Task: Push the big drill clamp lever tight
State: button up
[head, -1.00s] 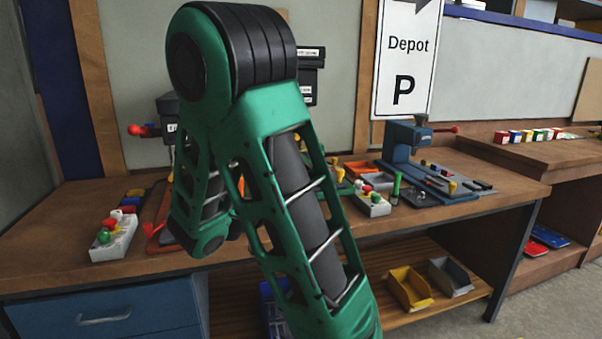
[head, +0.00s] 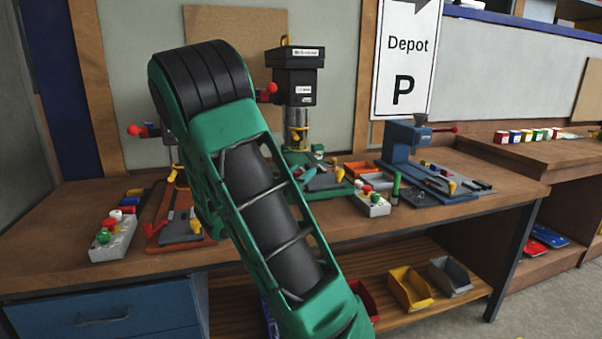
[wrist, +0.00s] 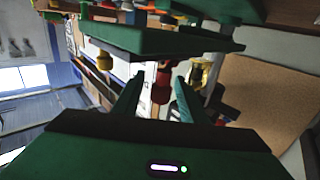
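A drill press with a black head (head: 298,84) and a green base stands at the back of the bench, with a red-knobbed lever (head: 268,90) at its left. A second drill on an orange-red base (head: 160,240) stands further left, mostly hidden behind my arm, with a red knob (head: 135,130) showing. I cannot tell which lever is the clamp lever. My gripper is hidden in the head view. In the wrist view my gripper (wrist: 160,80) has its fingers apart. A red knob-like part (wrist: 162,85) shows between or beyond the fingertips; contact cannot be told.
The wooden bench (head: 60,225) also bears a white button box (head: 112,238) at left, another button box (head: 371,204), an orange bin (head: 358,170) and a blue press (head: 405,145). Yellow (head: 410,288) and grey (head: 450,276) bins sit on the shelf below.

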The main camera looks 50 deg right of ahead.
jog(key=shift+w+d, duration=0.15)
jog(key=shift+d, duration=0.55)
